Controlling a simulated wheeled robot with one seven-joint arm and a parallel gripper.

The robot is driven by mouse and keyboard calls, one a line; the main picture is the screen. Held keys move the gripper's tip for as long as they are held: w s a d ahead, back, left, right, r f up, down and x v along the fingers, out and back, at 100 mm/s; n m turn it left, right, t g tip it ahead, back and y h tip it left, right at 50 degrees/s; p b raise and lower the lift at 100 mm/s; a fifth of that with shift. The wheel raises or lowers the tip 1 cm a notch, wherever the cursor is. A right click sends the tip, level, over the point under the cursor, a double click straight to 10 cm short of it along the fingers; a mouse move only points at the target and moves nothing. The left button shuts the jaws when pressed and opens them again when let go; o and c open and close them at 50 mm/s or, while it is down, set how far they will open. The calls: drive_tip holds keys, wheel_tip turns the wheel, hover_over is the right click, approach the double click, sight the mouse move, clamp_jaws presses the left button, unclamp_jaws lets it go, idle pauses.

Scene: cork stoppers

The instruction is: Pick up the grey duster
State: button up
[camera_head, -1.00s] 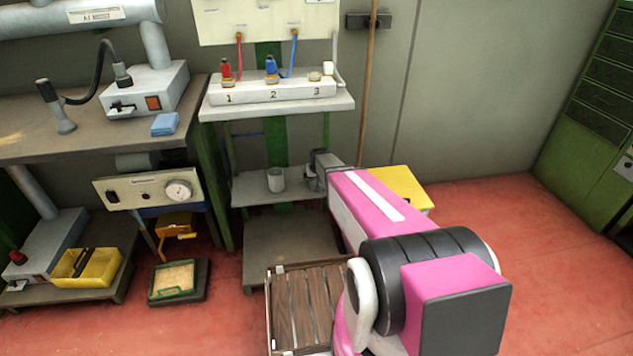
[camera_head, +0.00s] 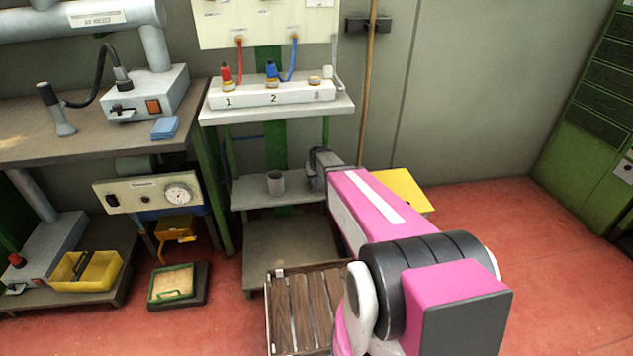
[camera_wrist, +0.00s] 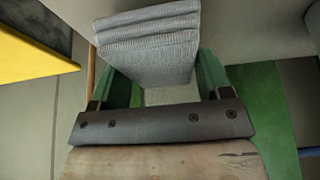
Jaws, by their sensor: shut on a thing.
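The grey duster (camera_wrist: 148,45) is a folded, ribbed cloth in several layers, seen close up in the wrist view. It sits between the two green fingers of my gripper (camera_wrist: 165,80), which is shut on it. The duster reaches out past the fingertips at the top of the view. In the head view my gripper (camera_head: 317,173) is a small dark shape at the far end of my pink arm, in front of the lower shelf's right end. The duster cannot be told apart from it there.
A grey cup (camera_head: 275,183) stands on the shelf (camera_head: 250,190) left of my gripper. Above is a white shelf (camera_head: 345,104) with a numbered block (camera_head: 250,95). A yellow box (camera_head: 408,188) is behind my arm, and a wooden crate (camera_head: 275,318) is below.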

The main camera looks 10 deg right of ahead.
wheel_tip(320, 180, up, 2)
drive_tip(key=shift+s+r, duration=0.1)
drive_tip(key=s+a+r, duration=0.6)
drive_tip(key=a, duration=0.4)
drive_tip(key=shift+r, duration=0.15)
drive_tip(key=shift+o, duration=0.8)
